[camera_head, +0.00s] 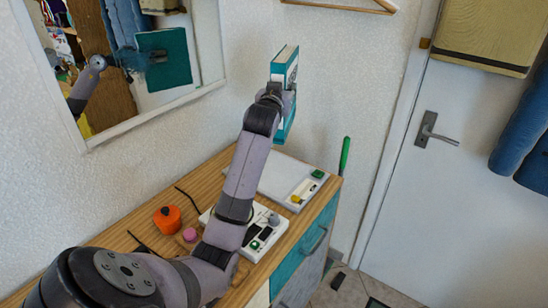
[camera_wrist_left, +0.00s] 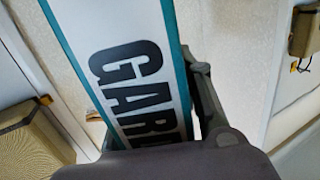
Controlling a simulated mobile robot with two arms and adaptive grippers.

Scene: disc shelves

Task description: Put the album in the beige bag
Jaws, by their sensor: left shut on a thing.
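The album (camera_head: 286,62) is a thin teal and white block held upright above the back end of the wooden cabinet. My left gripper (camera_head: 277,94) is shut on its middle. In the left wrist view the white spine of the album (camera_wrist_left: 120,60) shows large dark letters, between the fingers of my left gripper (camera_wrist_left: 160,125). The beige bag (camera_head: 485,38) hangs high on the white door at the right, apart from the album. A beige woven thing, likely the same bag (camera_wrist_left: 30,135), shows at lower left in the wrist view. The bag's opening is not clearly visible. My right gripper is not in view.
The wooden cabinet (camera_head: 140,222) carries a white turntable (camera_head: 285,181), a second white device (camera_head: 265,235) and an orange pot (camera_head: 167,219). A mirror (camera_head: 150,60) hangs at left. Blue cloth (camera_head: 520,130) hangs right of the door handle (camera_head: 430,131). A wooden hanger (camera_head: 350,5) is above.

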